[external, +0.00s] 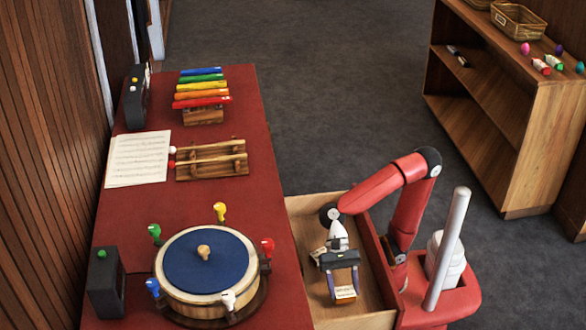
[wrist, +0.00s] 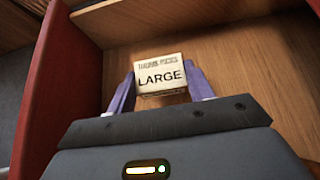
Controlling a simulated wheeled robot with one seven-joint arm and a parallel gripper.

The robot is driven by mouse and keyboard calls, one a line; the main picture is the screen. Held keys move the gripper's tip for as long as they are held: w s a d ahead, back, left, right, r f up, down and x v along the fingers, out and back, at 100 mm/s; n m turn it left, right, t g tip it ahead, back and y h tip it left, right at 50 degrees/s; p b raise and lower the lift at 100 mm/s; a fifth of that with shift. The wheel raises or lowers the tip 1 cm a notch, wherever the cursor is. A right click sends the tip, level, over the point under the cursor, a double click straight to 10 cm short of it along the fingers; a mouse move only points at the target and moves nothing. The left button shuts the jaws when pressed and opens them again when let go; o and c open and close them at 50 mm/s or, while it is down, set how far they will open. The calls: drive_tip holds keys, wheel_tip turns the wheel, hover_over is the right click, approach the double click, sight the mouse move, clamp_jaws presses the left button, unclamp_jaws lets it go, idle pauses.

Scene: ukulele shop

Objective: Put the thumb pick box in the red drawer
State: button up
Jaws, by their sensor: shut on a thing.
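The thumb pick box (external: 345,294) is a small whitish box. Its top reads "LARGE" in the wrist view (wrist: 160,76), under a smaller line of lettering. My gripper (external: 343,281) is shut on it, with one purple finger on each side. Box and gripper are within the outline of the red drawer (external: 305,212), which stands pulled out from the red table. I cannot tell whether the box touches the drawer floor.
A drum with a blue top (external: 205,265) and coloured pegs stands on the red table (external: 255,190) left of the drawer. Behind are a small wooden rack (external: 212,160), sheet music (external: 138,158) and a xylophone (external: 203,95). Wooden shelves (external: 500,90) stand at the right.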

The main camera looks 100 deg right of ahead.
sight(343, 294)
drive_tip(key=shift+f, duration=1.5)
drive_tip(key=shift+f+b, duration=0.1)
drive_tip(key=shift+b, duration=0.2)
drive_tip(key=o, duration=0.9)
drive_tip(key=shift+o, duration=0.2)
drive_tip(key=shift+r, duration=0.25)
drive_tip(key=p+v, duration=0.2)
drive_tip(key=v, duration=0.9)
drive_tip(key=shift+d+r, duration=0.2)
drive_tip(key=shift+d, duration=0.2)
drive_tip(key=shift+p, duration=0.3)
